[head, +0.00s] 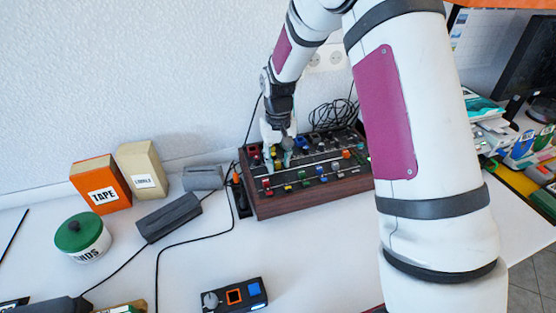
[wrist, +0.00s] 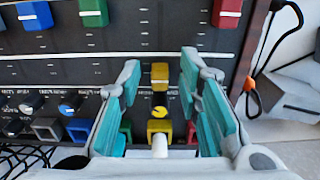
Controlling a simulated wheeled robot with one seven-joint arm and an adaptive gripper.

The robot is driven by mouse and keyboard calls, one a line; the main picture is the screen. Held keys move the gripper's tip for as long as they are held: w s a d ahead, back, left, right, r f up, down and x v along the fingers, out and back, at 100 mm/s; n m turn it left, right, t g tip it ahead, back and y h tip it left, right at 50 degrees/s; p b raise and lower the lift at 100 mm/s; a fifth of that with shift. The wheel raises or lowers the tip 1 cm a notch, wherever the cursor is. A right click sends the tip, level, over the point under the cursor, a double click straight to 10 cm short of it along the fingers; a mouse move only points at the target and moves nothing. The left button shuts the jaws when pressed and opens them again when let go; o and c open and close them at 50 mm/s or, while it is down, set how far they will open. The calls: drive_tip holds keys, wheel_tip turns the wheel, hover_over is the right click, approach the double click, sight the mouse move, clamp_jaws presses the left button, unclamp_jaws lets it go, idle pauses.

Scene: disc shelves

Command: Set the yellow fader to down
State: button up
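The yellow fader (wrist: 160,75) sits on the dark mixer panel. In the wrist view it lies between my gripper's teal fingertips, which do not appear to touch it. My gripper (wrist: 161,78) is open, with one finger on each side of the fader. In the head view my gripper (head: 278,158) reaches down over the left part of the wood-sided mixer (head: 310,204) and partly hides the controls there. In the wrist view the red (wrist: 228,13), green (wrist: 93,12) and blue (wrist: 33,15) faders sit at the upper edge, away from the yellow one.
A knob with a yellow mark (wrist: 160,112) and a yellow-based switch with a white lever (wrist: 159,146) are between the fingers, nearer the palm. Left of the mixer stand grey blocks (head: 168,216), a tape box (head: 101,184) and a green-lidded tin (head: 82,237).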

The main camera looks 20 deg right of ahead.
clamp_jaws()
drive_tip(key=shift+s+r+p, duration=0.1)
drive_tip(key=shift+s+p, duration=0.6)
drive_tip(key=shift+s, duration=0.75)
drive_tip(key=shift+o, duration=1.1)
unclamp_jaws()
wheel_tip(320, 180, up, 12)
